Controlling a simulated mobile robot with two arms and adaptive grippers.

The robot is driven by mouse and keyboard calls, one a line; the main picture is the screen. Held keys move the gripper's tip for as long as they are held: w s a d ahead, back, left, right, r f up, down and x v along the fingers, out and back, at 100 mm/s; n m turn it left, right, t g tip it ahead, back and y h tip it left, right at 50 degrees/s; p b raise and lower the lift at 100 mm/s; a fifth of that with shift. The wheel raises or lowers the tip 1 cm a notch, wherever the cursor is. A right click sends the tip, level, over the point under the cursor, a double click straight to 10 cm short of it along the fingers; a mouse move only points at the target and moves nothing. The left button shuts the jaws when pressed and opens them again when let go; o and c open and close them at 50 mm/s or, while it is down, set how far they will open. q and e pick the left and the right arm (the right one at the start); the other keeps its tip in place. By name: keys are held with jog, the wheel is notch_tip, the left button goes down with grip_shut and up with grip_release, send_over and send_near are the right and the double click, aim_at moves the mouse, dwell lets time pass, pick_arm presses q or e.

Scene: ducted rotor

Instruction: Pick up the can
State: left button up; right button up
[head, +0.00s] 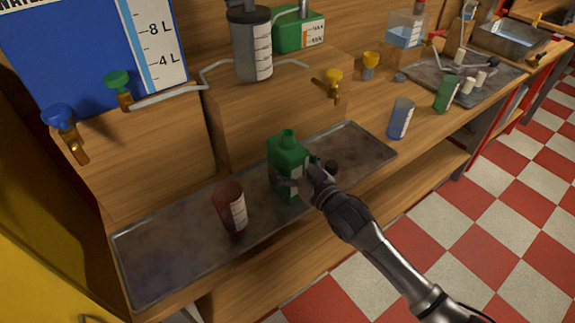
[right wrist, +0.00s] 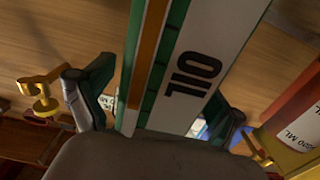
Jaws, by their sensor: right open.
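The can is a green oil can (head: 287,152) with a white label, standing upright in the metal tray on the bench in the head view. In the right wrist view the can (right wrist: 205,60) fills the middle, with "OIL" on its label. My right gripper (head: 299,178) is at the can, with its fingers on either side of it. In the right wrist view the jaws of the gripper (right wrist: 158,105) are open, with gaps between the fingers and the can. The can's lower part is partly hidden by the gripper. My left gripper is not in view.
A dark red beaker (head: 230,207) stands in the metal tray (head: 150,283), left of the can. A blue beaker (head: 401,119) and a small green container (head: 447,94) stand on the bench to the right. Wooden boxes with taps (head: 333,82) rise behind the tray.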

jog(key=shift+w+a, duration=0.4)
jog(key=shift+w, duration=0.15)
jog(key=shift+s, duration=0.1)
jog(key=c, duration=1.8)
jog(key=shift+r, duration=0.15)
